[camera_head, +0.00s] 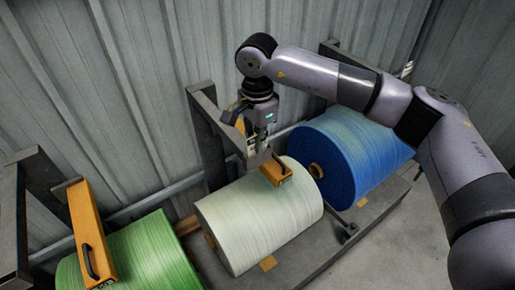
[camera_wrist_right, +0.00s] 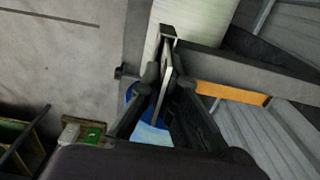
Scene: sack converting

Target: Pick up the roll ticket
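My right gripper (camera_head: 262,140) points down above the back edge of the white roll (camera_head: 262,222), beside the dark frame post. In the right wrist view its two fingers (camera_wrist_right: 166,82) stand apart on either side of a thin pale plate (camera_wrist_right: 167,60), which may be the roll ticket seen edge-on. I cannot see clear contact between the fingers and the plate. The plate is close to the end of a dark frame arm (camera_wrist_right: 235,60). No printing shows on it. My left gripper is not in view.
A green roll (camera_head: 140,258) lies at left and a blue roll (camera_head: 355,160) at right. An orange bar (camera_head: 92,232) leans over the green roll; an orange block (camera_head: 275,171) sits on the white roll. Dark posts (camera_head: 205,130) and a corrugated wall (camera_head: 130,70) stand behind.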

